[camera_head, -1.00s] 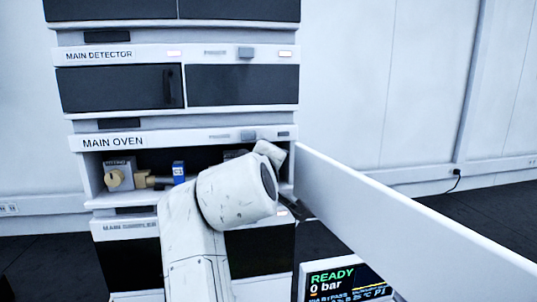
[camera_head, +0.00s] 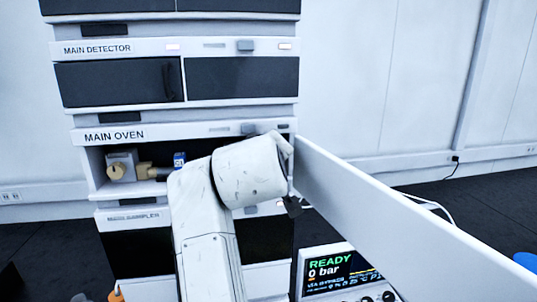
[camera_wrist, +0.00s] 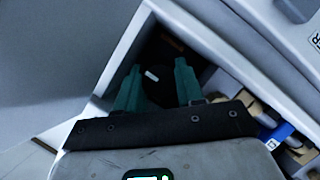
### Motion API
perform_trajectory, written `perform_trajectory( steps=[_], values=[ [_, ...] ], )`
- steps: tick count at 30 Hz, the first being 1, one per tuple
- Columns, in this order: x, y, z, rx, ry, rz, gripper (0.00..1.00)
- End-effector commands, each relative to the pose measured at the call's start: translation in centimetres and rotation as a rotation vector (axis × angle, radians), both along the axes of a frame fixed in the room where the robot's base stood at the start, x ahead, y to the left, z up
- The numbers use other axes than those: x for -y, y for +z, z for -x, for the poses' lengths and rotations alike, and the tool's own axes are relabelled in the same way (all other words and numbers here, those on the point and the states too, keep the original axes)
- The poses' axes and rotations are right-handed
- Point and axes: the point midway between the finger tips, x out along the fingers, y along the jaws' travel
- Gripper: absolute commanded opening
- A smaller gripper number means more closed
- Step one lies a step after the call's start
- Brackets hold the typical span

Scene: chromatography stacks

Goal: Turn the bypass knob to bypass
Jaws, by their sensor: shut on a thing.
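In the wrist view my gripper (camera_wrist: 157,68) has its two green fingers on either side of a dark round knob (camera_wrist: 157,92) with a short white mark, inside the right end of the main oven. The fingers are shut on this knob. The white mark lies nearly level across the picture, tipped slightly down to the right. The knob's label and its marked positions cannot be read. In the head view my arm hides the knob and my fingers in the open main oven (camera_head: 190,133).
The open oven door (camera_head: 400,215) stands out to the right, close beside my wrist. A grey block with a tan round fitting (camera_head: 116,172) and a blue-labelled part (camera_head: 180,160) sit in the oven's left. A screen (camera_head: 343,270) reads READY, 0 bar; its small text is unclear.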

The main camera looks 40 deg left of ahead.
Motion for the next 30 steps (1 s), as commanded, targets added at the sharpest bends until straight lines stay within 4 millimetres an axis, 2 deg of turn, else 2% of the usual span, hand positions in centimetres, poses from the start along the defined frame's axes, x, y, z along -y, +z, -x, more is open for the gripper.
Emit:
perform_trajectory(
  steps=[2, 3, 10, 25, 30],
  values=[
    [-0.31, 0.17, 0.23, 0.003, 0.008, -0.004, 0.07],
    [-0.3, 0.18, 0.24, 0.002, 0.007, -0.004, 0.4],
    [-0.17, 0.15, 0.14, 0.002, 0.003, -0.003, 0.62],
    [0.01, 0.18, -0.01, 0.011, 0.0, 0.003, 0.63],
    [-0.04, -0.16, 0.04, 0.093, 0.0, 0.071, 0.63]
  ],
)
